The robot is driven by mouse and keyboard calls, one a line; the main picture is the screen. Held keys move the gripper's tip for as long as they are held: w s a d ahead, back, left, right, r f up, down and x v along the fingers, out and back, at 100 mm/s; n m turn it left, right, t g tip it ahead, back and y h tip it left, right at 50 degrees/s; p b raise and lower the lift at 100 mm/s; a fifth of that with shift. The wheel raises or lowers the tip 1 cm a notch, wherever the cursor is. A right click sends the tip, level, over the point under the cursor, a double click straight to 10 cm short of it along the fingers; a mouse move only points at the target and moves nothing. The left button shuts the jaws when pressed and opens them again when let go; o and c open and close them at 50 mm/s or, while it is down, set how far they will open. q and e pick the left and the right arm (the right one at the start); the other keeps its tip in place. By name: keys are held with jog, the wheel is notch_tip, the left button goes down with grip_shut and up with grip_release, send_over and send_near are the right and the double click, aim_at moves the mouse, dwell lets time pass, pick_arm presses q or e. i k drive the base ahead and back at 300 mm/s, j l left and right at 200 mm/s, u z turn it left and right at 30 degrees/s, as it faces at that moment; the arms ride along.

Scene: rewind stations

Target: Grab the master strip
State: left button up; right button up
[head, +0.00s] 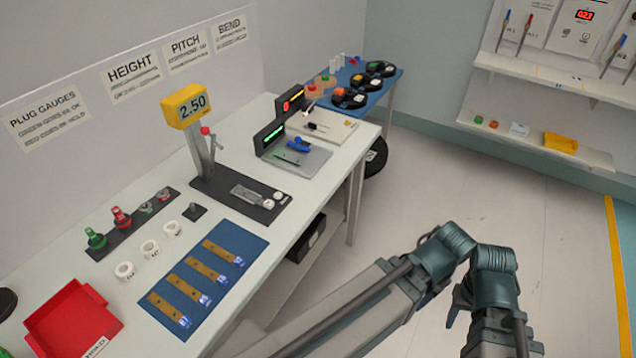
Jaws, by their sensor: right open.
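Several flat brown strips with blue-and-white end tags (201,273) lie side by side on a blue mat (258,243) at the front of the white table. The tags are too small to read, so I cannot tell which strip is the master strip. A pale strip-like piece (249,194) sits on the dark base of the height gauge. My right arm (455,255) bends in the lower right, over the floor and clear of the strips. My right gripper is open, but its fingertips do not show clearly. My left gripper is not in view.
The height gauge (186,106) reads 2.50. A red bin (72,322), white rings (150,249) and red and green plug gauges (121,217) stand left of the mat. Gauge stations (296,160) stand toward the back.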

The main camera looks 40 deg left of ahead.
aim_at(268, 204)
jog(key=i+l, duration=0.15)
jog(key=i, duration=0.95)
jog(key=i+l+u, duration=0.1)
jog(key=i+u, duration=0.2)
jog(key=u, duration=0.15)
jog(key=i+l+u, duration=0.2)
jog(key=i+u, duration=0.15)
jog(key=u, duration=0.15)
jog(key=i+l+u, duration=0.25)
jog(key=u, duration=0.2)
jog(key=i+l+u, duration=0.2)
jog(key=l+u, duration=0.3)
jog(key=i+l+u, duration=0.15)
jog(key=l+u, duration=0.65)
jog(key=u, duration=0.15)
jog(key=l+u, duration=0.45)
